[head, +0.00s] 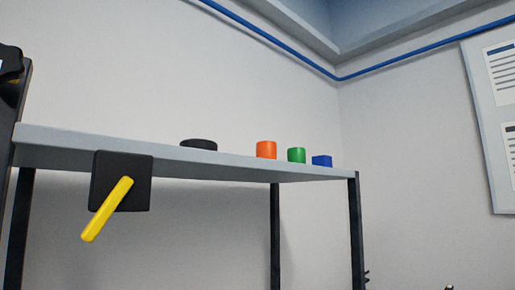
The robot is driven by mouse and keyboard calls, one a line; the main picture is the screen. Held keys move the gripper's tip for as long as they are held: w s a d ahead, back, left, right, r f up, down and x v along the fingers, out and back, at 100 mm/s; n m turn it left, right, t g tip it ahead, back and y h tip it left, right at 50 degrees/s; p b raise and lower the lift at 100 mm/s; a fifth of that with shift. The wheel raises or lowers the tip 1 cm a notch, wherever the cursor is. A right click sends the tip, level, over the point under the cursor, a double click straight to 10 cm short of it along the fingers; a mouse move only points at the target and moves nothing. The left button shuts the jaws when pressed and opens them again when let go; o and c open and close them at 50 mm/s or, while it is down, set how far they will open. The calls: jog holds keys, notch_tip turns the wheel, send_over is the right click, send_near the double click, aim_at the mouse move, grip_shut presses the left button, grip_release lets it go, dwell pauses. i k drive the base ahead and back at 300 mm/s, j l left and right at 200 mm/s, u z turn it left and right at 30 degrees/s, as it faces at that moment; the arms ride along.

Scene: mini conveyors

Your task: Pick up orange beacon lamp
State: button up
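An orange cylinder (266,150), which looks like the orange beacon lamp, stands upright on the grey shelf top (100,139). It is between a flat black disc on its left and a green cylinder on its right. I see it from slightly below the shelf's level, so its base is partly hidden by the shelf's front edge. My gripper is not in view.
The black disc (199,143), green cylinder (296,155) and blue block (322,160) share the shelf. A black plate (106,181) with a yellow lever (107,209) sticks out at the shelf's front. Dark legs (356,230) stand below. A notice board (484,150) is at right.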

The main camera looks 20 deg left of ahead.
aim_at(265, 149)
jog(key=k+u, duration=0.1)
jog(key=u, duration=0.75)
jog(key=k+u, duration=0.1)
jog(key=u, duration=0.35)
